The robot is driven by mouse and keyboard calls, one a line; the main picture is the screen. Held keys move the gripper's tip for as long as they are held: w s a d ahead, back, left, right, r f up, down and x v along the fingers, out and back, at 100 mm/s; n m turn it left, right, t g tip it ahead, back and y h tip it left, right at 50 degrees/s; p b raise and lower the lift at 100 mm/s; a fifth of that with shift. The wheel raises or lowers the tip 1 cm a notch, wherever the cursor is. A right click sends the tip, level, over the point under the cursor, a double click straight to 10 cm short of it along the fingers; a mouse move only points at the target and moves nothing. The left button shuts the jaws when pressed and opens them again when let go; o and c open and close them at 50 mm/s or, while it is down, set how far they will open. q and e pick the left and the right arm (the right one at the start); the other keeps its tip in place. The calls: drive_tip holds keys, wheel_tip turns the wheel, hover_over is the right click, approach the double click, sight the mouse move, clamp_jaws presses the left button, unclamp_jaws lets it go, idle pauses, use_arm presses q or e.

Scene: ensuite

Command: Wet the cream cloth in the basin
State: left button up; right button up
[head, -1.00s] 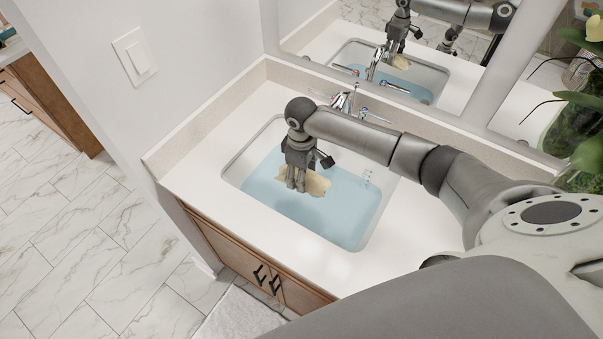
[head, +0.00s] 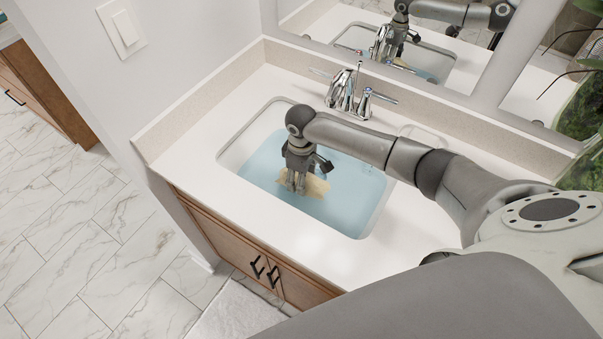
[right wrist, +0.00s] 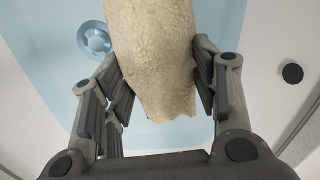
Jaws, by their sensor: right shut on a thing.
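I cannot tell whether all of the cloth is under water. My left gripper is not in view.
The chrome faucet (head: 345,92) stands behind the basin, near my right forearm. A mirror (head: 440,50) is on the wall behind. The counter (head: 270,235) is clear at the front. The drain (right wrist: 95,38) shows under the water. Green plants (head: 583,110) are at the right edge.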

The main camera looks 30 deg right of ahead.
sight(305, 198)
drive_tip(key=shift+f+b, duration=1.65)
drive_tip(key=shift+f, duration=1.7)
drive_tip(key=shift+s+d+r+p, duration=0.15)
drive_tip(key=shift+s+d+p, duration=0.1)
drive_tip(key=shift+p, duration=0.2)
drive_tip(key=shift+s+d+p, duration=0.1)
drive_tip(key=shift+s+p, duration=0.15)
drive_tip(key=shift+p, duration=0.05)
drive_tip(key=shift+w+a, duration=0.35)
drive_tip(key=shift+w, duration=0.2)
